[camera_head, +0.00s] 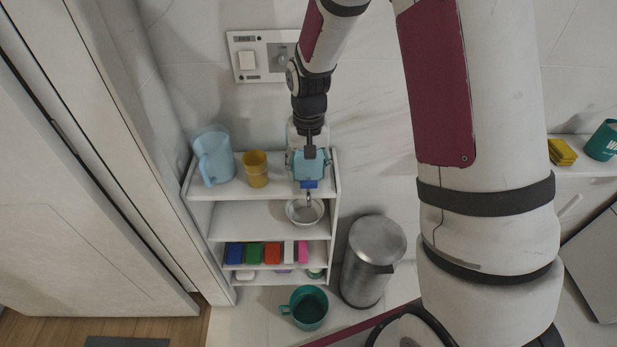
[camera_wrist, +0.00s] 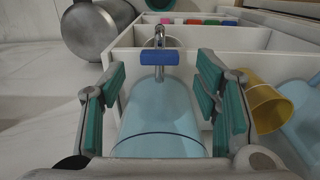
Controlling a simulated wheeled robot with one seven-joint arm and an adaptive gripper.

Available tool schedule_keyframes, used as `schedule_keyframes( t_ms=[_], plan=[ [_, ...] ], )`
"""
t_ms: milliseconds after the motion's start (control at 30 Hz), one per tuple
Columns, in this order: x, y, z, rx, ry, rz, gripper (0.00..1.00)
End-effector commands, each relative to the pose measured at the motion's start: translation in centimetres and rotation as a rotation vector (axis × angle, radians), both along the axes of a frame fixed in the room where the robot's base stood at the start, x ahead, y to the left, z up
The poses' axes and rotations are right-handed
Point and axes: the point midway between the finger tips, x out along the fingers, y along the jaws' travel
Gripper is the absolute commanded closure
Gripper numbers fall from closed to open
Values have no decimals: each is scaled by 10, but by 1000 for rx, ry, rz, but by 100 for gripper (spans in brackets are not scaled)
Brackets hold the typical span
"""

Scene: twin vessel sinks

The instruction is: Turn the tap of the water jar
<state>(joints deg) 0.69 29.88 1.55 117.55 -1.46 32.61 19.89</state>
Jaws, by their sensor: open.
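The water jar (camera_head: 307,166) is light blue and see-through, and stands on the top board of the white shelf unit. Its blue tap handle (camera_head: 309,184) and metal spout (camera_head: 309,199) jut from its front. In the wrist view the jar body (camera_wrist: 160,112) fills the lower middle, with the blue handle (camera_wrist: 160,57) just beyond it. My gripper (camera_wrist: 162,72) is open. Its green-padded fingers lie on either side of the jar, with visible gaps beside the handle. In the head view my gripper (camera_head: 308,165) hides part of the jar.
A metal bowl (camera_head: 304,212) sits on the board below the spout. A yellow cup (camera_head: 256,170) and a light blue pitcher (camera_head: 214,156) stand left of the jar. A steel bin (camera_head: 372,259) stands right of the shelf unit (camera_head: 230,190), and a green mug (camera_head: 309,308) stands in front.

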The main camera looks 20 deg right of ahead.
Motion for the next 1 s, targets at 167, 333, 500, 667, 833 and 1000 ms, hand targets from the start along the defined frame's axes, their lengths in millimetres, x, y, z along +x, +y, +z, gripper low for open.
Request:
schedule_keyframes(
  t_ms=[167, 333, 500, 667, 833, 1000],
  plan=[
    [-1, 0, -25, 0, 3, 0, 43],
    [0, 0, -34, 0, 1, 0, 43],
    [0, 0, -35, 0, 0, 0, 43],
    [0, 0, -35, 0, 0, 0, 52],
    [0, 0, -35, 0, 0, 0, 91],
    [0, 0, -35, 0, 0, 12, 91]
  ],
)
